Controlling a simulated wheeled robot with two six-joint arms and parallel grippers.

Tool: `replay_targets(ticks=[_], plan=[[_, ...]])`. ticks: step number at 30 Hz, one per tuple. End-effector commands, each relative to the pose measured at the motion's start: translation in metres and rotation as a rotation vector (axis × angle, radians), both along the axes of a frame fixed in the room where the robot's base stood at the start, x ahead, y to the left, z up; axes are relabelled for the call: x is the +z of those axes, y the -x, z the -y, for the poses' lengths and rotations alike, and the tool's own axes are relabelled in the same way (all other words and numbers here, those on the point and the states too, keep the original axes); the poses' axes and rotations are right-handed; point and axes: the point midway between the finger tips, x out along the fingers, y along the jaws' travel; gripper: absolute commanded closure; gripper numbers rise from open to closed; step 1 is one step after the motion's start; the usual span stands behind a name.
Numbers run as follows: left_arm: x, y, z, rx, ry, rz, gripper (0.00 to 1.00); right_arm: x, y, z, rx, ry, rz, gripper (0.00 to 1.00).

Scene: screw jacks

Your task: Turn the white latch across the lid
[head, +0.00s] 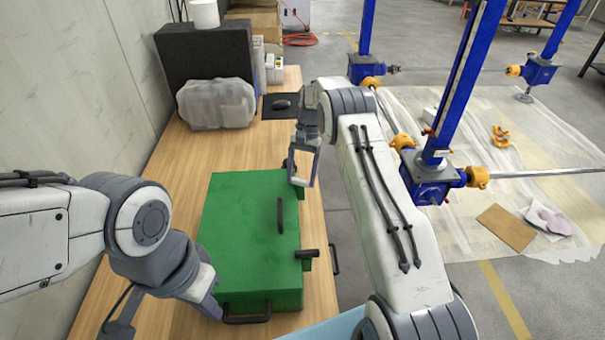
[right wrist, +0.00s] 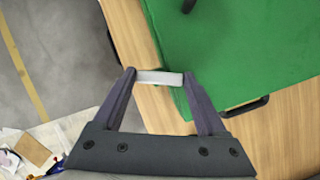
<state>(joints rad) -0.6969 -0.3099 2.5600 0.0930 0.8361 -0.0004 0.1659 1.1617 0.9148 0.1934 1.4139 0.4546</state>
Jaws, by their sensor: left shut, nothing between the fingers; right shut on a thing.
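The green case (head: 250,238) lies with its lid closed on the wooden table, a dark handle (head: 281,216) on its lid. My right gripper (head: 302,182) is at the far right corner of the case. In the right wrist view, its two fingers (right wrist: 158,78) are shut on the white latch (right wrist: 159,77), a short white bar at the edge of the green lid (right wrist: 235,50). The latch is mostly hidden by the fingers in the head view. My left gripper (head: 212,303) is at the near left corner of the case, with nothing visible in it; its fingertips are hard to make out.
A black latch (head: 309,254) sticks out at the case's right edge. A dark handle (head: 247,319) is on the near side. A wrapped grey bundle (head: 216,104) and black box (head: 207,55) stand behind on the table (head: 172,160). Blue screw jacks (head: 431,177) stand on the floor to the right.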

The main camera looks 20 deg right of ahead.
Motion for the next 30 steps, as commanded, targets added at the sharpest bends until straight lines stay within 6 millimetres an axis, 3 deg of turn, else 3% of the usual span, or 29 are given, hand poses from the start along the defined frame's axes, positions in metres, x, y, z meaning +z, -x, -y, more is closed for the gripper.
replay_targets(ticks=[15,30], plan=[[0.0009,0.0001,0.0,0.0,0.0,0.0,1.0,0.0005,-0.001,-0.0033,0.343,-0.002,-0.001,0.81],[0.0008,0.0,0.0001,0.0,0.0,0.0,1.0,0.0005,-0.001,-0.0032,0.408,-0.002,0.0,0.81]])
